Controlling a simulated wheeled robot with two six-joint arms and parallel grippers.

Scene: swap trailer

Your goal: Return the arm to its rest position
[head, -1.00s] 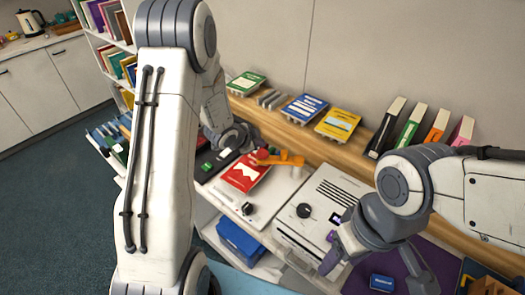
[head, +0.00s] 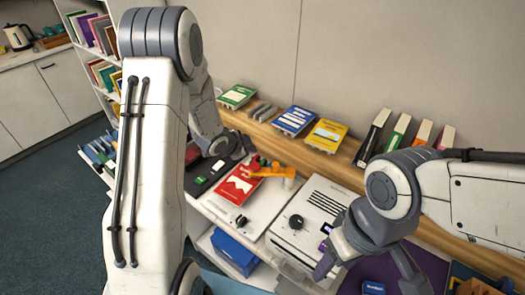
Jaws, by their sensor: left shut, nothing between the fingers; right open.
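My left arm rises in the left of the head view and bends down to its dark grey wrist. My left gripper (head: 241,146) is shut and empty above the back of the counter, beside a red and white case (head: 239,185); the fingers are small and partly hidden by the wrist. My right arm comes in from the right. My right gripper (head: 369,272) is open and empty, its fingers pointing down in front of a white box-like device (head: 310,213).
A wooden shelf (head: 345,167) along the wall holds green, blue and yellow cases and several upright books. A blue bin (head: 234,252) stands under the counter. A small blue item (head: 374,287) lies on a purple mat (head: 430,262). Floor is clear at left.

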